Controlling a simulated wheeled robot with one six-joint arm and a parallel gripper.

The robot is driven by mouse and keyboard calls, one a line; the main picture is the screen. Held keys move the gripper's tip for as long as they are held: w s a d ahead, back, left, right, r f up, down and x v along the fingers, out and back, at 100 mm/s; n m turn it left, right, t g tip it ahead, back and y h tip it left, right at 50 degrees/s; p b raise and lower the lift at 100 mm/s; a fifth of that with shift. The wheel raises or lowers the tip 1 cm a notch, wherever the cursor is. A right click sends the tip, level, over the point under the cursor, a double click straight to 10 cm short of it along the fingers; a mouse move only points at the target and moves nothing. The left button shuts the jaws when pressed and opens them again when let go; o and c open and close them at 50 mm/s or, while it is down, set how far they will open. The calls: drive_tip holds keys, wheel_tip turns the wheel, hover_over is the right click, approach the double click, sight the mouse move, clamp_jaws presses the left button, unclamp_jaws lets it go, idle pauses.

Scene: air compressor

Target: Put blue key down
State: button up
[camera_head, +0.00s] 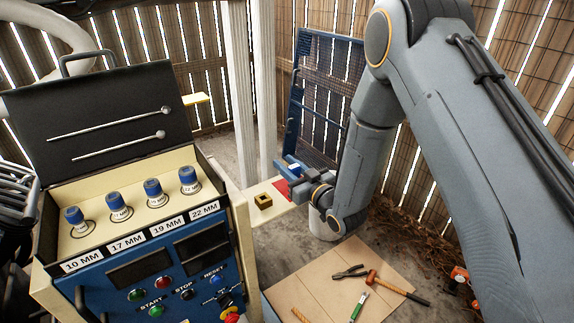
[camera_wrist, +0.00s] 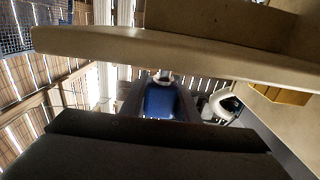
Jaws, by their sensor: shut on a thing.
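The blue key (camera_head: 289,163) shows as a small blue piece at my gripper (camera_head: 290,176) in the head view. My gripper is shut on it, just above or at a red patch (camera_head: 282,186) on a cream ledge. In the wrist view the blue key (camera_wrist: 160,101) sits between dark jaw parts at the middle. My gripper covers part of the key, and I cannot tell whether the key touches the ledge.
A yellow square block with a hole (camera_head: 263,201) stands on the ledge, left of my gripper. The control box (camera_head: 150,262) with several blue-topped sockets is at left. A board (camera_head: 325,284) with tools lies below. A blue mesh gate (camera_head: 325,90) stands behind.

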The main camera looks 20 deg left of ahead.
drive_tip(key=o, duration=1.1)
drive_tip(key=shift+c, duration=0.2)
drive_tip(key=shift+r, duration=0.15)
drive_tip(key=b+v, duration=0.3)
drive_tip(key=v, duration=0.9)
drive_tip(key=w+d+f+m+h, duration=0.2)
drive_tip(key=w+d+h, duration=0.2)
drive_tip(key=d+h, duration=0.45)
drive_tip(key=s+d+m+g+h, duration=0.3)
drive_tip(key=d+g, duration=0.1)
drive_tip(key=d, duration=0.8)
drive_tip(key=s+d+r+m+g, duration=0.1)
drive_tip(key=s+d+g, duration=0.1)
drive_tip(key=s, duration=0.4)
drive_tip(key=s+d+r+m+g+h, duration=0.1)
drive_tip(key=s+d+m+g, duration=0.1)
drive_tip(key=s+d, duration=0.2)
drive_tip(key=s+d+r+m+g+h, duration=0.1)
drive_tip(key=s+d+g, duration=0.1)
drive_tip(key=s, duration=0.7)
drive_tip(key=shift+d+r+m+g, duration=0.3)
drive_tip(key=shift+d+m, duration=0.1)
drive_tip(key=shift+d, duration=0.1)
